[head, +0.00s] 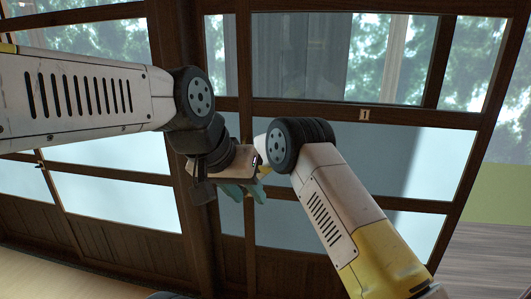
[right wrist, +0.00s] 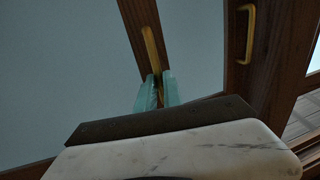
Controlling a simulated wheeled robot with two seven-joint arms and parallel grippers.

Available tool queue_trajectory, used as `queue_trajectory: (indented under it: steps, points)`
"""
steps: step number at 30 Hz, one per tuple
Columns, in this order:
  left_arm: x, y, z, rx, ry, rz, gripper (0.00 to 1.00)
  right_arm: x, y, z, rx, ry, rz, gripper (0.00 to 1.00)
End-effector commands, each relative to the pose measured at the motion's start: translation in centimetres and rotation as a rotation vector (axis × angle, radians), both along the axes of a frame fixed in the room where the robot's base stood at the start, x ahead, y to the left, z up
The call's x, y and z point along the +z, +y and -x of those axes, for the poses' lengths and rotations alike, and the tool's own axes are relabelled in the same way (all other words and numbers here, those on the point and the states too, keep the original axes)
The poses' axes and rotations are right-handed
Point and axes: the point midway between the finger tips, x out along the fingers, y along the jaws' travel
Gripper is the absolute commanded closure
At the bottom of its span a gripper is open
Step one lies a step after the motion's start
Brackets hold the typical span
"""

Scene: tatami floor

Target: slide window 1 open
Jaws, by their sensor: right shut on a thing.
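Window 1 is a dark wood sliding frame with glass panes, marked by a small label "1" (head: 365,115) on its crossbar in the head view. In the right wrist view, my right gripper (right wrist: 157,92) has its teal fingers shut on a thin brass handle (right wrist: 151,50) on a dark wood upright. In the head view, the right gripper is mostly hidden behind my left gripper. My left gripper (head: 244,191) hangs in front of the window frame, with its teal fingers a little apart and nothing seen between them.
A second brass handle (right wrist: 250,34) sits on the wood post at right in the right wrist view. More wood-framed panes (head: 110,150) stand at left in the head view. Light floor (head: 40,270) shows at lower left. My two grippers are close together in the picture.

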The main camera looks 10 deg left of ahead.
Motion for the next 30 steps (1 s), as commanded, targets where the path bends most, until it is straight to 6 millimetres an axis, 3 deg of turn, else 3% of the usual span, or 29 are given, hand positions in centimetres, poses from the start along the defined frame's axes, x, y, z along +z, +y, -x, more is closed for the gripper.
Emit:
queue_trajectory:
  steps: [14,15,18,30]
  points:
    - [0.00,0.00,0.00,0.000,0.000,0.000,0.66,-0.10,0.73,0.06,0.001,0.002,0.001,1.00]
    - [0.00,0.00,0.00,0.000,0.000,0.000,0.66,-0.10,0.72,0.06,0.001,0.002,0.001,0.83]
    - [0.00,0.00,0.00,0.000,0.000,0.000,0.66,-0.08,0.68,0.04,0.001,0.002,0.001,0.68]
    - [0.00,0.00,0.00,0.000,0.000,0.000,0.66,0.01,0.48,0.75,0.000,0.001,0.001,0.68]
